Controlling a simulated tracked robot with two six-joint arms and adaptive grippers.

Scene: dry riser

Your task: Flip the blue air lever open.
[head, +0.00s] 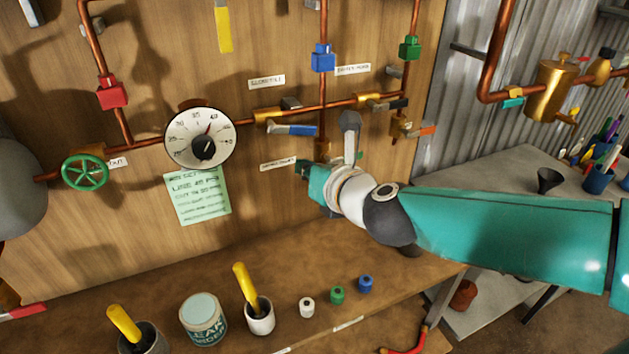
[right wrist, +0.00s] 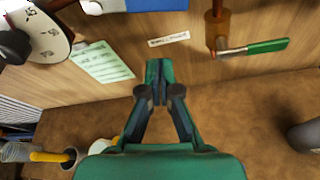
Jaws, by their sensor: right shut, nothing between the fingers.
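The blue lever (head: 296,130) sits on a brass valve (head: 268,115) on the copper pipe, its handle pointing right, below the pipe. In the right wrist view a blue bar (right wrist: 157,4), seemingly this lever, is cut off by the top edge. My right gripper (head: 312,185) is in front of the board, below and right of the blue lever and apart from it. In the right wrist view its fingers (right wrist: 157,78) are together with nothing between them. My wrist partly hides the fingers in the head view. My left gripper is out of view.
A dial gauge (head: 200,138) and a green note (head: 198,198) are left of the lever. A green-handled lever (right wrist: 268,46) is at right in the wrist view. The bench (head: 405,290) below carries a tin (head: 203,318), cups and small caps.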

